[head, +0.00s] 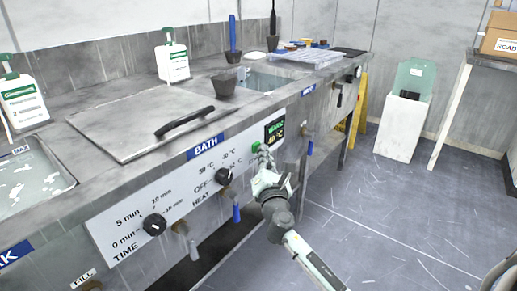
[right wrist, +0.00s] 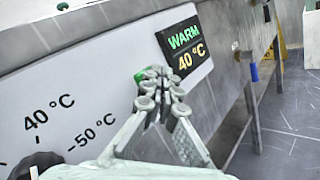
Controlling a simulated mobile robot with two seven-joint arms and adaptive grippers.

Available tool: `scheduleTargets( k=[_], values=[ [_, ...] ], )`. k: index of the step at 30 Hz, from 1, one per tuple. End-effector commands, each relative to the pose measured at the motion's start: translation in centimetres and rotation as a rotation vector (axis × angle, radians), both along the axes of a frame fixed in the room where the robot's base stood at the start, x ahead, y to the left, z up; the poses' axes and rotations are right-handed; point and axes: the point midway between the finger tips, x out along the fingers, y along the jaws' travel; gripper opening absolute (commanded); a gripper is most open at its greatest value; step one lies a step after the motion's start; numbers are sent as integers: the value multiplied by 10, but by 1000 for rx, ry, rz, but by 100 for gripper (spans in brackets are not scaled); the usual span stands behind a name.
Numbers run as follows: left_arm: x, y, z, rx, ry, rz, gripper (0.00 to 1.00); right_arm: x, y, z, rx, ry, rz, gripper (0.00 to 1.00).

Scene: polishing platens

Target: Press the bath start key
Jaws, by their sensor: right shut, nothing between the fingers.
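The bath start key is a small green button on the light control panel (head: 130,212), just left of the display (head: 274,132). The key (head: 255,147) is partly hidden behind my fingertips. In the right wrist view a green edge of the key (right wrist: 139,75) shows beside the fingertips. My right gripper (head: 263,154) is shut and empty, with its tips at the key. I cannot tell whether they touch it. In the right wrist view the display (right wrist: 185,46) reads WARM and 40 °C. My left gripper is not in view.
A heat knob (head: 223,176) and a time knob (head: 154,224) stick out of the panel to the left. A lid with a black handle (head: 184,122) covers the bath above. The floor to the right is mostly clear.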

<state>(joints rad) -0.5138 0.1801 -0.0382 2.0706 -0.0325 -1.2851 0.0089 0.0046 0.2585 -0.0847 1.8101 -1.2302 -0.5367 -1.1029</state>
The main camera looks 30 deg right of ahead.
Motion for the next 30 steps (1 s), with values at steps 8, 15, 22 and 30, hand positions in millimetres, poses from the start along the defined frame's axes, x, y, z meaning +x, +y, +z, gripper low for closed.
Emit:
scheduleTargets(
  k=[8, 15, 22, 30],
  values=[
    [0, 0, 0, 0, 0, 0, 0, 3, 1, -1, 0, 1, 1, 0],
    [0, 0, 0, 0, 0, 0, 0, 3, 2, -1, 0, 1, 1, 0],
    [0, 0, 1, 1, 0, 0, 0, -1, 0, 0, 0, 1, 1, 0],
    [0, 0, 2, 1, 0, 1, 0, -13, -5, 0, 0, 1, 1, 0]
  ],
)
